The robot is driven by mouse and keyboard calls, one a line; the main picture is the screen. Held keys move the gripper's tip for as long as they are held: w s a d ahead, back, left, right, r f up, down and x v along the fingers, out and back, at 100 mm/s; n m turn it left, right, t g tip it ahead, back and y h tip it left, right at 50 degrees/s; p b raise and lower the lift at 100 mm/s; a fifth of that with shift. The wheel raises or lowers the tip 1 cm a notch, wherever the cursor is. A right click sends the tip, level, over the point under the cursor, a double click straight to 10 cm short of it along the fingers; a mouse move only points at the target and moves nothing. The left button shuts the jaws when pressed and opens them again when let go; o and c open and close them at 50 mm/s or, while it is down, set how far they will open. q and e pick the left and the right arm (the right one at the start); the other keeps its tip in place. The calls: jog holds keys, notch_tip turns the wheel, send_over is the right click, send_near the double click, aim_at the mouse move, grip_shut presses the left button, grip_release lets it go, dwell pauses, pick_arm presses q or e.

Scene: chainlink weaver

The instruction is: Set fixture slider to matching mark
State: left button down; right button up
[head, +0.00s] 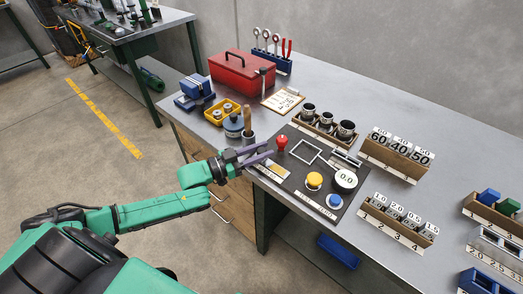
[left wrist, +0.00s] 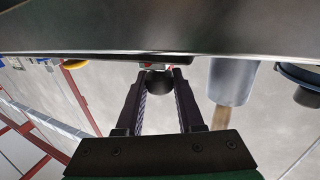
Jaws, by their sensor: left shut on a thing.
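The dark fixture panel (head: 312,187) lies at the table's near edge. It carries a red knob (head: 281,142), a yellow button (head: 314,180), a blue button (head: 334,201), a white round readout showing 0.0 (head: 346,178) and a pale scale strip (head: 272,170). My left gripper (head: 264,154) reaches over the panel's left end, beside the strip. In the left wrist view, its fingers close around a small dark round knob (left wrist: 158,82), which looks like the slider's knob. The fingers partly hide the slider, and its mark is too small to read. My right gripper is out of view.
A blue pot (head: 233,126) and a wooden-handled tool (head: 247,118) stand close left of the gripper. Behind are a yellow tray (head: 222,112), a red toolbox (head: 243,73) and a clipboard (head: 283,100). Wooden racks (head: 394,158) with number cards stand to the right.

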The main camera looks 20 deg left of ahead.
pick_arm(q)
jog(key=shift+s+d+p, duration=0.3)
jog(key=shift+d+p, duration=0.5)
jog(key=shift+d, duration=0.35)
jog(key=c, duration=0.5)
grip_release()
jog(key=shift+a, duration=0.15)
jog(key=shift+c, duration=0.2)
jog(key=p+v, duration=0.1)
jog(key=v, duration=1.3)
jog(key=shift+s+p, duration=0.2)
jog(key=shift+p, duration=0.15)
jog(key=shift+a, duration=0.2)
